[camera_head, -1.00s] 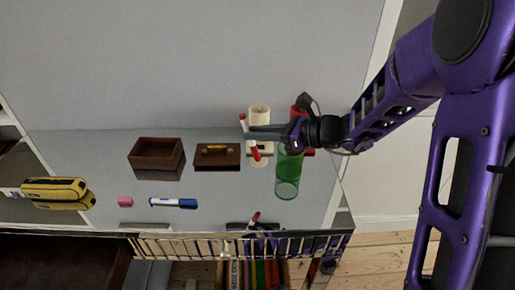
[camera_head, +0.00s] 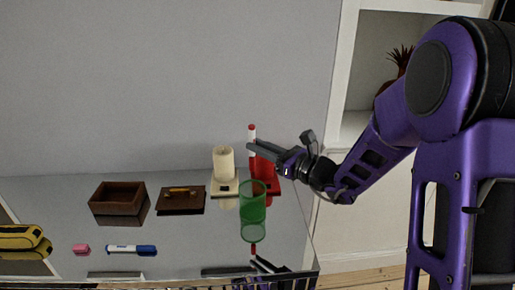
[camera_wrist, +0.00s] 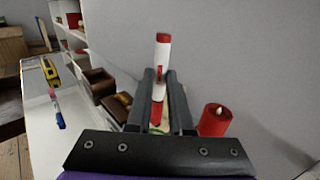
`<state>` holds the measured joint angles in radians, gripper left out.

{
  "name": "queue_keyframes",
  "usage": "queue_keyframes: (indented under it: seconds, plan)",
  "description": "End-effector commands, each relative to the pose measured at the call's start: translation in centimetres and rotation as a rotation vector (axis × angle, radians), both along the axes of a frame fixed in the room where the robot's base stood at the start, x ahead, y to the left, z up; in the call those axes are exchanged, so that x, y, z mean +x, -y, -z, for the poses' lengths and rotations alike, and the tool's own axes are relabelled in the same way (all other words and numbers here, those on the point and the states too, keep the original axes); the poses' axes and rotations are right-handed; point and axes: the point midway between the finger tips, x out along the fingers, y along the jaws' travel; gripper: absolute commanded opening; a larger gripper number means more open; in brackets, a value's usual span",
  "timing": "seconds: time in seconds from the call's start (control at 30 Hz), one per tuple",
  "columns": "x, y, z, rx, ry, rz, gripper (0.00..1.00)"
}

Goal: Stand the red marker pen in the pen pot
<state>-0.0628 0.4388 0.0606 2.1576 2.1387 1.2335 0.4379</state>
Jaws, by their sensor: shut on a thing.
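The red marker pen (camera_head: 252,134), white-bodied with red ends, stands roughly upright between the fingers of my gripper (camera_head: 251,147). In the wrist view the marker (camera_wrist: 163,52) sticks up past the fingertips of my shut gripper (camera_wrist: 161,78), and its lower part shows between the fingers. A see-through green cylinder (camera_head: 253,196), which looks like the pen pot, stands on the glossy top below my gripper. The marker is above it and apart from it. How well they line up in depth I cannot tell. In the wrist view my fingers mostly hide the pot.
A red candle (camera_head: 266,168) stands close behind my gripper, with a cream candle (camera_head: 223,163) to its left. Further left are a wooden tray (camera_head: 104,214), a dark board (camera_head: 172,207), a blue marker (camera_head: 126,249), a pink eraser (camera_head: 81,249) and a yellow case (camera_head: 18,242).

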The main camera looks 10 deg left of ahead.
Motion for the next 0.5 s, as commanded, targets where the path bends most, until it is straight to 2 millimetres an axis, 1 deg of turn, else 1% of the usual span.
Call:
queue_keyframes:
  seconds: [0.03,0.5]
  plan:
    - [0.0,0.0,0.7,0.0,-0.001,0.0,0.0]
    - [0.0,0.0,4.5,-0.001,-0.002,0.001,0.0]
